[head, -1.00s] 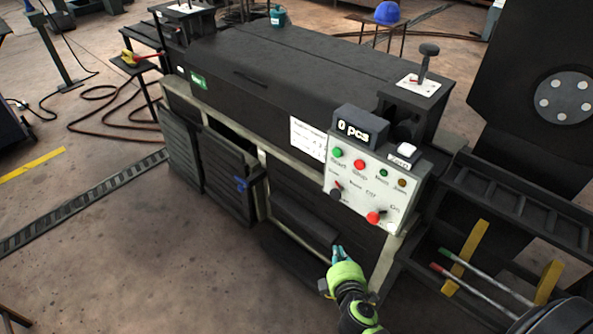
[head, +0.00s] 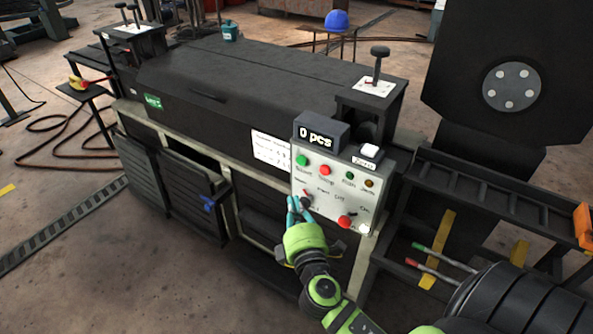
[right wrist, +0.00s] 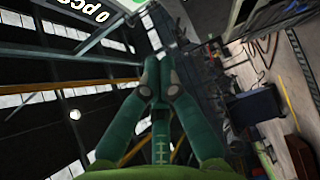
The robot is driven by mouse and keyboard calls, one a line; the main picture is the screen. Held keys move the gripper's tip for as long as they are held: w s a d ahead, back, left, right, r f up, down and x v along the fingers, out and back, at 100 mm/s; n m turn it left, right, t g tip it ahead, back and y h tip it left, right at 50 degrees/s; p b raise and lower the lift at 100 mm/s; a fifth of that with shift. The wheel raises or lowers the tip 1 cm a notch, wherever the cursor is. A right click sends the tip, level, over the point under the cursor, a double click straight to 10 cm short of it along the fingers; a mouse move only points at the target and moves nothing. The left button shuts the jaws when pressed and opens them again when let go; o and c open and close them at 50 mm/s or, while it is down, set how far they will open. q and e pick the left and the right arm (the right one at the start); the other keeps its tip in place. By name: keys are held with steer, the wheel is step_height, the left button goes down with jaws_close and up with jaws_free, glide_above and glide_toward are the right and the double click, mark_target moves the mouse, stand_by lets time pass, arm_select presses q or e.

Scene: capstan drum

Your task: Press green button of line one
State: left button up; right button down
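The control panel (head: 338,192) is a light grey plate on the front right of the dark machine. A green button (head: 302,160) sits at its upper left, with a red button (head: 325,170) to its right. A smaller green one (head: 351,175) is further right. My right gripper (head: 297,203) is just below the green button in the picture, before the panel's lower left; I cannot tell whether it touches. Its teal fingers are together and empty in the right wrist view (right wrist: 159,72). My left gripper is not in view.
A display (head: 320,133) reading "0 pcs" stands on the panel, with a white button (head: 370,151) beside it. A red knob (head: 345,221) sits low on the panel. A dark rack (head: 470,200) with rods stands at the right. Open floor lies at the left front.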

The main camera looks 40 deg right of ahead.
mark_target(301, 160)
steer(key=d+x, duration=0.1)
steer(key=x, duration=0.2)
steer(key=p+x, duration=0.1)
steer(key=x, duration=0.3)
steer(key=s+d+x, duration=0.1)
steer(key=x, duration=0.3)
steer(key=shift+d+p, duration=0.3)
steer(key=shift+p, duration=0.05)
